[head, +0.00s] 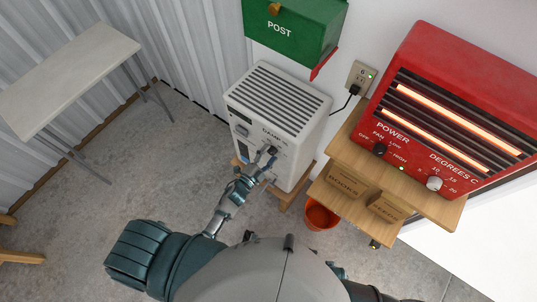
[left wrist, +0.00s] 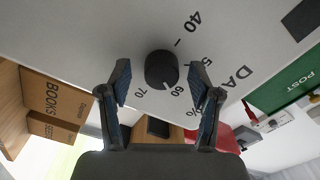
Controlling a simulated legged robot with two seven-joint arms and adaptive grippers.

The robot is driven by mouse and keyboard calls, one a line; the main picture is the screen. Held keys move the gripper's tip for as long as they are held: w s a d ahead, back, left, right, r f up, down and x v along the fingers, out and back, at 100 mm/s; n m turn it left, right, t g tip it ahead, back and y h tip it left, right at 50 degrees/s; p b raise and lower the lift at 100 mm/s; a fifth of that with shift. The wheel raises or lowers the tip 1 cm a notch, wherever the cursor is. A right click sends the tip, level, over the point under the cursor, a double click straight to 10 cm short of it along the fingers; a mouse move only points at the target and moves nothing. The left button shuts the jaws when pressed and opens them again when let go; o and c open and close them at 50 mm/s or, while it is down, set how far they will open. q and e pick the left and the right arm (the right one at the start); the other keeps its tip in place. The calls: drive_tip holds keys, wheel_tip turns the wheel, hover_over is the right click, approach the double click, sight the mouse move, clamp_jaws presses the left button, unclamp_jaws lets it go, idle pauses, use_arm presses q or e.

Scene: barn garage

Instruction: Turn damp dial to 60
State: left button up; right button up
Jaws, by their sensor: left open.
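The white unit with a slatted top (head: 268,98) stands near the wall, its lettered front partly hidden behind my left gripper (head: 264,164). In the left wrist view, the black damp dial (left wrist: 161,70) sits on the white panel with 40, 50, 60 and 70 marked around it. My left gripper (left wrist: 160,82) is open, one finger on each side of the dial, with a visible gap on both sides. I cannot make out the dial's pointer mark. My right gripper is not in view.
An orange bucket (head: 320,215) is on the floor. A green POST box (head: 295,30) hangs above. A pale table (head: 75,70) stands left.

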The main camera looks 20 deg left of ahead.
use_arm(q)
drive_tip(key=v, duration=1.2)
drive_tip(key=shift+f, duration=0.1)
drive_tip(key=s+a+f+n+g+y, duration=0.2)
drive_tip(key=s+f+n+g, duration=0.2)
drive_tip(key=f, duration=0.5)
drive_tip(key=s+a+f+n+g+y, duration=0.1)
drive_tip(key=s+f+n+g+y, duration=0.2)
drive_tip(key=f, duration=0.5)
drive_tip(key=s+a+f+n+g+y, duration=0.15)
drive_tip(key=s+f+n+g, duration=0.3)
drive_tip(key=f, duration=0.45)
drive_tip(key=s+f+n+g, duration=0.2)
drive_tip(key=s+f+g, duration=0.2)
drive_tip(key=s, duration=0.5)
drive_tip(key=shift+s+d+f, duration=0.4)
drive_tip(key=shift+d+f, duration=0.05)
drive_tip(key=shift+f, duration=0.25)
drive_tip(key=shift+h, duration=0.25)
